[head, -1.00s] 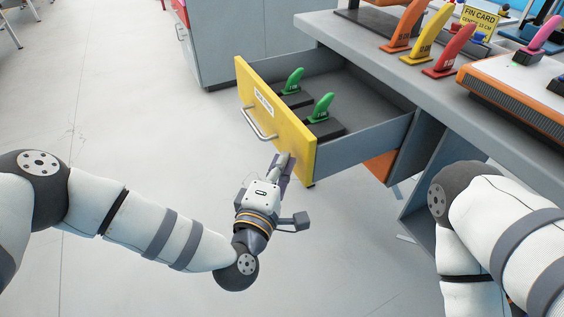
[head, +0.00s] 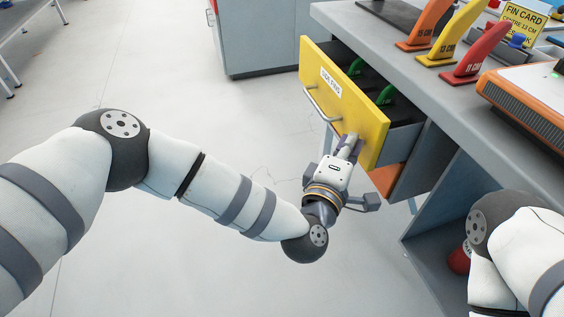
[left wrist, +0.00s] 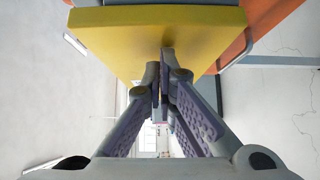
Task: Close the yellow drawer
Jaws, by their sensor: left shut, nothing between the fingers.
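The yellow drawer (head: 345,100) has a yellow front with a white label and a metal handle (head: 322,104). It is partly open, with a short gap between its front and the grey workbench. Two green fins inside, including one (head: 386,95), show partly above the front. My left gripper (head: 350,143) is shut and empty, with its fingertips at the lower right part of the drawer front. In the left wrist view the shut fingers (left wrist: 160,65) are against or very near the yellow front (left wrist: 110,35); exact contact is hard to tell. My right gripper is out of view.
The workbench top (head: 425,70) holds orange, yellow and red fins, a fin card sign (head: 521,24) and an orange-edged device (head: 530,105). An orange panel (head: 386,178) shows below the drawer.

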